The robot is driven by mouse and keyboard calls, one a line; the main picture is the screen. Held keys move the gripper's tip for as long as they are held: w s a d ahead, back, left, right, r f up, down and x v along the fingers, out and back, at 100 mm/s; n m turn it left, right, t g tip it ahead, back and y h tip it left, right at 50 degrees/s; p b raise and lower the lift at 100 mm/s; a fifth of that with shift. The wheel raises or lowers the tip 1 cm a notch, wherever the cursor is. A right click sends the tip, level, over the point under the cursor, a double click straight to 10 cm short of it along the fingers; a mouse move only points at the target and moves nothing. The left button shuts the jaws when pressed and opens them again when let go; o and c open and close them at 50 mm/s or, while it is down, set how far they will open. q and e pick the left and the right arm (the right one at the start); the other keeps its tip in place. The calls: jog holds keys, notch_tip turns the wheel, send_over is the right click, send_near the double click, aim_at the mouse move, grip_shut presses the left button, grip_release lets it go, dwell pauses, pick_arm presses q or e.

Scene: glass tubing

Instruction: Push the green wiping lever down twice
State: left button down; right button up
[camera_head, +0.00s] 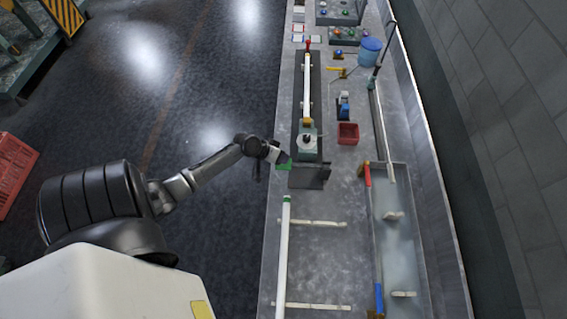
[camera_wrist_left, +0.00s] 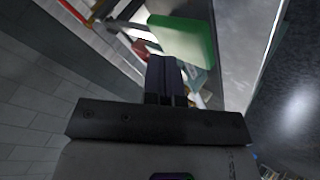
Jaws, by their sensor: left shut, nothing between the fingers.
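The green lever (camera_head: 283,167) shows as a small green pad at the left edge of the bench, beside a grey device (camera_head: 307,141). My left gripper (camera_head: 281,157) is shut and empty, right at the lever in the head view, and partly covers it. In the left wrist view the lever's flat green pad (camera_wrist_left: 184,38) lies just beyond the closed fingertips (camera_wrist_left: 164,64). I cannot tell whether the fingers touch it. My right gripper is not in view.
A white tube (camera_head: 284,250) with a green end lies on supports along the bench's near left. A red bin (camera_head: 348,133), a blue bucket (camera_head: 369,51) and a long water trough (camera_head: 395,235) are to the right.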

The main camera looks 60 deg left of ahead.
pick_arm(q)
jog(key=shift+f+b, duration=0.3)
jog(key=shift+f, duration=0.1)
dwell(0.4)
jog(key=shift+f+b, duration=0.4)
jog(key=shift+f, duration=0.05)
dwell(0.4)
jog(key=shift+f+b, duration=0.3)
jog(key=shift+f, duration=0.15)
dwell(0.3)
jog(key=shift+f+b, duration=0.4)
jog(key=shift+f, duration=0.1)
dwell(0.3)
jog(key=shift+f+b, duration=0.4)
jog(key=shift+f, duration=0.1)
dwell(0.5)
dwell(0.5)
jog(key=shift+r, duration=0.1)
